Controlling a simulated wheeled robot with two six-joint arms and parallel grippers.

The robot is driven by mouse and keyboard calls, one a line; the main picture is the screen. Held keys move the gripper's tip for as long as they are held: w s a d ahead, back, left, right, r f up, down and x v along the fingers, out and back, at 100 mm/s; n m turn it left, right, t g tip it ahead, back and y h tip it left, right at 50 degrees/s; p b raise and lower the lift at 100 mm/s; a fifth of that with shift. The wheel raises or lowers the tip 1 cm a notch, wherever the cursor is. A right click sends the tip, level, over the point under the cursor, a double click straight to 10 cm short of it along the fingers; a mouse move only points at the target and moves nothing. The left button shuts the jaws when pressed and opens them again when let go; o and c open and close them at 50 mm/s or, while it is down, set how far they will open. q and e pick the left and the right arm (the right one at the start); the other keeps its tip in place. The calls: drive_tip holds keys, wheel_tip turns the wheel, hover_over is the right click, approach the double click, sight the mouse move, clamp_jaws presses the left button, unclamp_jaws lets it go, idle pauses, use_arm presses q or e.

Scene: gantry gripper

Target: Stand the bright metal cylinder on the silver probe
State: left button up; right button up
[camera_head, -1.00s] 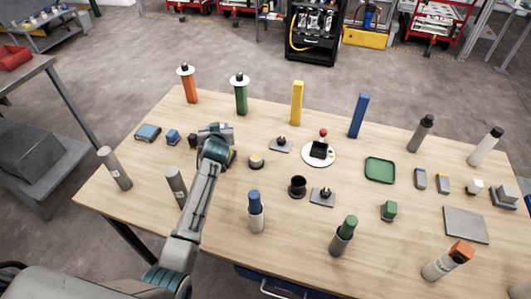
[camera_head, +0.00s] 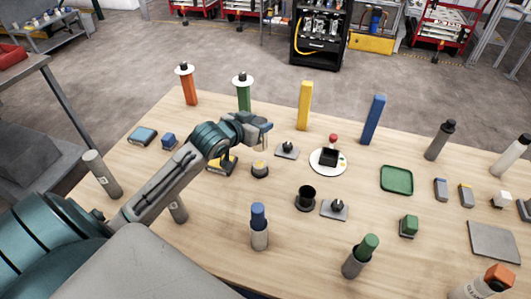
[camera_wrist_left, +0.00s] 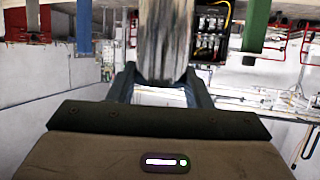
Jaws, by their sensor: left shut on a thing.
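My left gripper (camera_head: 264,129) is above the table, in front of the green post. In the left wrist view it is shut on the bright metal cylinder (camera_wrist_left: 165,42), which stands out between the fingers with brushed, shiny sides. In the head view the cylinder is hidden or too small to make out. Two small grey plates with dark knobs stand on the table, one (camera_head: 287,148) just right of and below the gripper, the other (camera_head: 337,207) nearer the front. I cannot tell which is the silver probe. My right gripper is not in view.
A green post (camera_head: 243,95) and a yellow post (camera_head: 305,105) stand behind the gripper. A yellow-black block (camera_head: 222,165) lies near the arm.

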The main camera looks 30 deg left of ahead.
use_arm(q)
wheel_tip(320, 180, down, 4)
drive_tip(key=shift+r+p, duration=0.1)
drive_tip(key=shift+p, duration=0.25)
drive_tip(key=shift+f+p, duration=0.4)
drive_tip(key=shift+f, duration=1.6)
drive_tip(key=o, duration=1.3)
drive_tip(key=shift+f, duration=0.15)
drive_tip(key=shift+o, duration=0.3)
drive_tip(key=shift+s, duration=0.1)
